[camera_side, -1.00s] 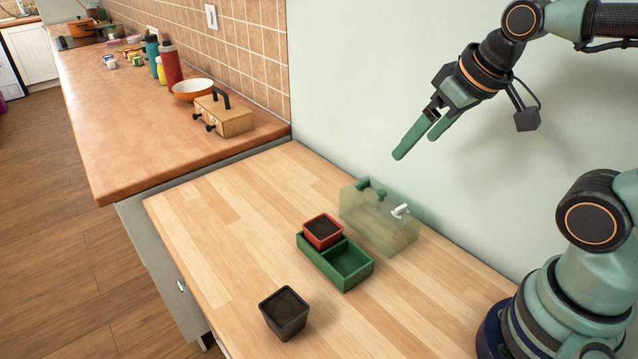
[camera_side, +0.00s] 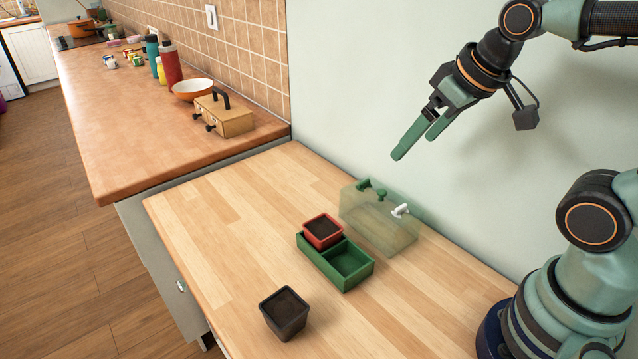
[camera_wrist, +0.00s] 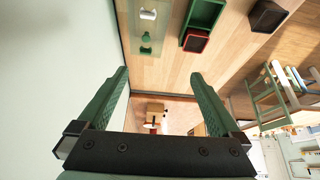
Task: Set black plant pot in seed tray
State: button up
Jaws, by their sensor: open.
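The black plant pot (camera_side: 284,313), square and filled with dark soil, stands upright on the wooden worktop, in front of and left of the tray. It also shows at the top right of the wrist view (camera_wrist: 267,16). The green seed tray (camera_side: 350,279) has two compartments. A red pot (camera_side: 323,232) stands in its far left compartment; the near right compartment is empty. The tray also shows in the wrist view (camera_wrist: 203,12). My gripper (camera_side: 412,146) is open and empty, high above the worktop near the wall. Its two green fingers (camera_wrist: 160,88) are apart in the wrist view.
A translucent box (camera_side: 380,222) with green and white taps stands behind the tray, near the wall. The worktop around the black pot is clear.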

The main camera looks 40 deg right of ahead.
jog(key=w+a+f+n+g+y, duration=0.1)
jog(key=w+a+n+g, duration=0.15)
jog(key=a+n, duration=0.45)
jog(key=n+g+h, duration=0.1)
jog(key=n+g, duration=0.2)
jog(key=n, duration=0.8)
send_over(285, 308)
jog(key=f, duration=1.4)
jog(key=shift+a+f, duration=0.2)
jog(key=shift+f, duration=0.2)
jog(key=shift+d+f, duration=0.2)
jog(key=shift+f, duration=2.4)
jog(key=c, duration=1.4)
jog(key=shift+r, duration=0.15)
